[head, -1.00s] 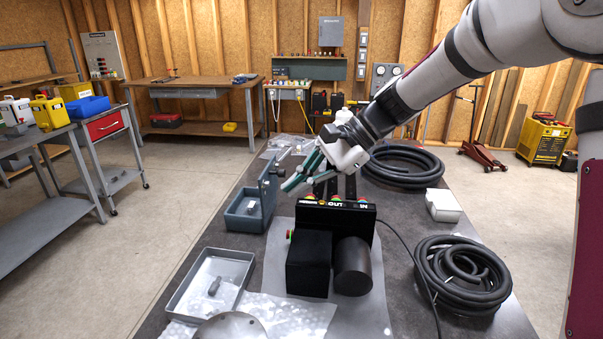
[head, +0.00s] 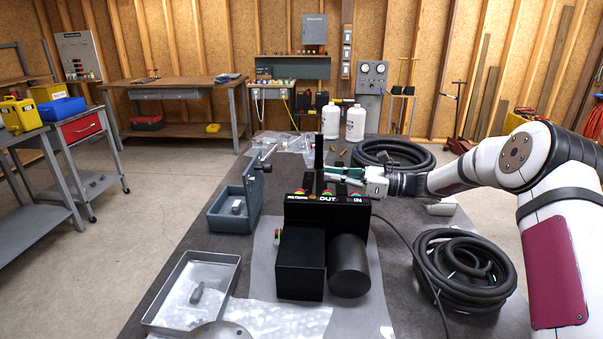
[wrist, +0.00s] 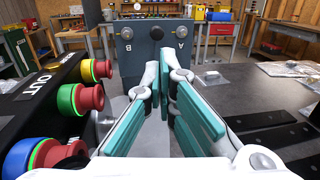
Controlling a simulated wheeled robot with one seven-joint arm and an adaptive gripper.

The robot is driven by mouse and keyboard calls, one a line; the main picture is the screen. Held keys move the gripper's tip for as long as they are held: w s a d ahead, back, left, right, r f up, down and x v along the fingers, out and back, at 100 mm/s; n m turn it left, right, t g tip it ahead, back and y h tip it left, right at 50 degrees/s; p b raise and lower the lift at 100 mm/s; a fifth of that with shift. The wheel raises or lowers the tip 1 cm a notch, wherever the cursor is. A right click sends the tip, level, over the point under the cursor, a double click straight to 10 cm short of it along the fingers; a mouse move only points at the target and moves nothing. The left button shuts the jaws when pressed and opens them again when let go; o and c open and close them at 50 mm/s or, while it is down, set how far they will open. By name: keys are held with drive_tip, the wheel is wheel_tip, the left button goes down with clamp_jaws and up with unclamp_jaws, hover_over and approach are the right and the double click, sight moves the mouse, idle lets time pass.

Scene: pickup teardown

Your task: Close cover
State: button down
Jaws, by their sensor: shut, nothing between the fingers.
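A blue-grey box (head: 232,222) stands open on the table, left of the black unit in the head view. Its cover (head: 252,176) stands upright along the box's right side, with a knob near its top. In the wrist view the cover's panel (wrist: 135,50), with letters and round fittings, faces me straight ahead, beyond the fingertips. My gripper (head: 342,172) is behind the top of the black unit, pointing left towards the cover, with a gap between them. In the wrist view its teal-padded fingers (wrist: 166,85) are shut and empty.
The black unit (head: 325,214) with coloured buttons stands close beside my gripper; its buttons (wrist: 95,97) line the left of the wrist view. A dark upright post (head: 319,152) rises near the fingertips. Coiled black hoses (head: 462,262) lie at right. A grey tray (head: 165,306) lies front left.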

drive_tip(key=w+a+p, duration=0.1)
drive_tip(key=w+a, duration=0.1)
drive_tip(key=a, duration=1.1)
drive_tip(key=shift+w+a+r+p, duration=0.2)
drive_tip(key=shift+a+p, duration=0.1)
drive_tip(key=shift+p, duration=0.1)
